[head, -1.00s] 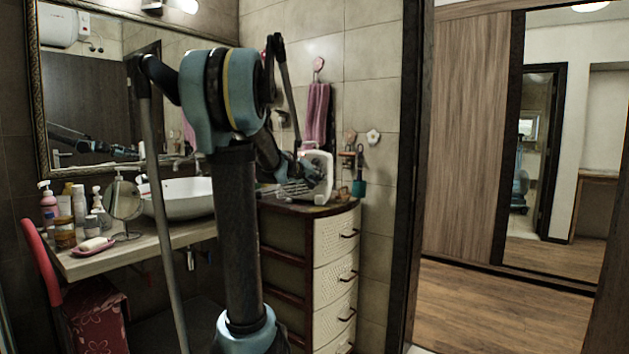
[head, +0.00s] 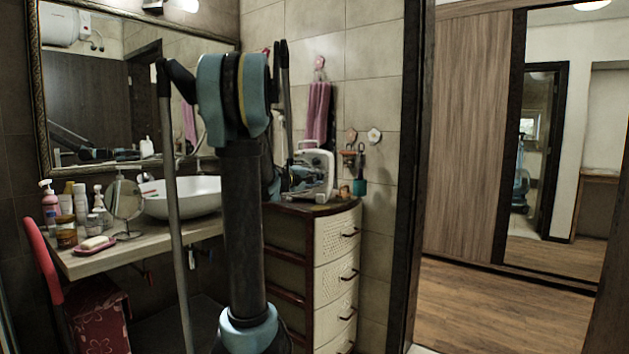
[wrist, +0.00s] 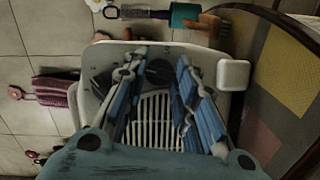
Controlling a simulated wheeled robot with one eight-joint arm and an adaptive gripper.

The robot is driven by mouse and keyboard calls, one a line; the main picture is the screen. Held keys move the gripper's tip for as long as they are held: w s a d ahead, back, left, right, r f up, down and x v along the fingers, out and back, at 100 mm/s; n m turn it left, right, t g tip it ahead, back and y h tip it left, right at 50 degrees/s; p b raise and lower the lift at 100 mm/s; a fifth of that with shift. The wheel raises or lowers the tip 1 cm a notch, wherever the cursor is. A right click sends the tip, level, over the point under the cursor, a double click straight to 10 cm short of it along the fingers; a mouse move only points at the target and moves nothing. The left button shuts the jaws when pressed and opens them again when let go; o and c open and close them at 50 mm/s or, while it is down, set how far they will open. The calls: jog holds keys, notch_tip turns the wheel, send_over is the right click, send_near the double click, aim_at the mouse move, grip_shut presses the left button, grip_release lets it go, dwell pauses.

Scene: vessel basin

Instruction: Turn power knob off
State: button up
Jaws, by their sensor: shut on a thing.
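A white heater (head: 322,172) with a handle on top stands on the drawer cabinet at centre right in the head view. The wrist view shows its pale front panel (wrist: 95,68) and slatted grille (wrist: 158,122). A dark round knob (wrist: 159,72) is on this panel, between my fingers. My gripper (wrist: 161,62) is shut on the knob, with blue-padded fingers on either side of it. The fingers partly hide the panel, and I cannot read the knob's setting. In the head view my gripper (head: 300,178) is small and partly hidden at the heater.
The drawer cabinet (head: 335,243) stands against the tiled wall. A pink towel (head: 317,112) and a teal-ended brush (head: 360,185) hang near the heater. A white basin (head: 185,197), bottles and a round mirror (head: 126,199) are on the counter at left. The wooden floor at right is clear.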

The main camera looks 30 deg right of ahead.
jog(key=shift+f, duration=0.1)
dwell(0.4)
jog(key=o, duration=1.1)
jog(key=shift+w, duration=0.1)
jog(key=v, duration=1.2)
jog(key=shift+f, duration=0.1)
